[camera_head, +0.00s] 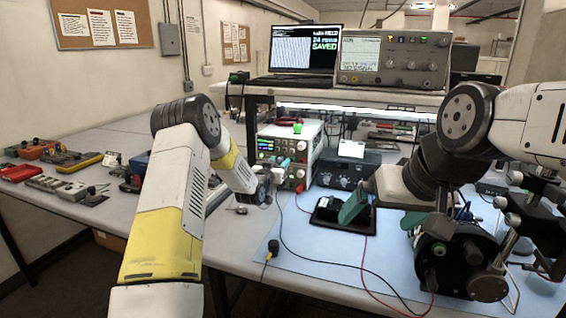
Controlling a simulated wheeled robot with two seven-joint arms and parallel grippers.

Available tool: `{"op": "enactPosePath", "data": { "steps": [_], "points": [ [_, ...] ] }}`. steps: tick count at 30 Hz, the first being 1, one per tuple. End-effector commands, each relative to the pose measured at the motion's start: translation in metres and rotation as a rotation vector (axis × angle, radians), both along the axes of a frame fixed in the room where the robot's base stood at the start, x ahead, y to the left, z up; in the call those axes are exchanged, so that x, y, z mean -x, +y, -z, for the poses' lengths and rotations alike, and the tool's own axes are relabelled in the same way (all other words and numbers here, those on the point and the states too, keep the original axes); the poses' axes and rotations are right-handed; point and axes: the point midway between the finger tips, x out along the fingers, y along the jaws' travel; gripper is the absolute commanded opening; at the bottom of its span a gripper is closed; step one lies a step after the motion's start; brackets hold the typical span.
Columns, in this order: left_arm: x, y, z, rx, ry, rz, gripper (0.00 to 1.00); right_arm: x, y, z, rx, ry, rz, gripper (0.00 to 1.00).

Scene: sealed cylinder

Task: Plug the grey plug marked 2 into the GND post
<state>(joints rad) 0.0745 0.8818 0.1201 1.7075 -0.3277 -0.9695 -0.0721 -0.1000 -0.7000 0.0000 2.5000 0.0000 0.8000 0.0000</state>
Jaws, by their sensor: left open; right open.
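The power supply (304,150) stands behind my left gripper, with coloured posts on its lower front. I cannot read which post is GND. My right gripper (385,211), with green fingers, is open over and beside a dark tray (331,223), right of the supply. A black cable runs from near the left gripper across the blue mat.
A dark cylinder apparatus (458,258) with clamps fills the right of the blue mat (312,258). A black knob-like piece (273,246) lies at the mat's left. Tools (62,188) cover the left table. A laptop (305,50) and instrument (392,60) stand on the shelf.

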Motion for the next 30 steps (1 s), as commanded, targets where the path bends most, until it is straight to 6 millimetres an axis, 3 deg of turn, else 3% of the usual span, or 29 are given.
{"op": "enactPosePath", "data": {
  "steps": [28,30],
  "points": [
    [-0.0001,-0.0002,-0.0002,0.000,0.000,0.000,0.44,0.0000,0.0000,0.0000,0.000,0.000,0.000,1.00],
    [-0.0002,-0.0002,-0.0002,0.000,0.000,0.000,0.34,0.0000,0.0000,0.0000,0.000,0.000,0.000,1.00]
  ]
}}
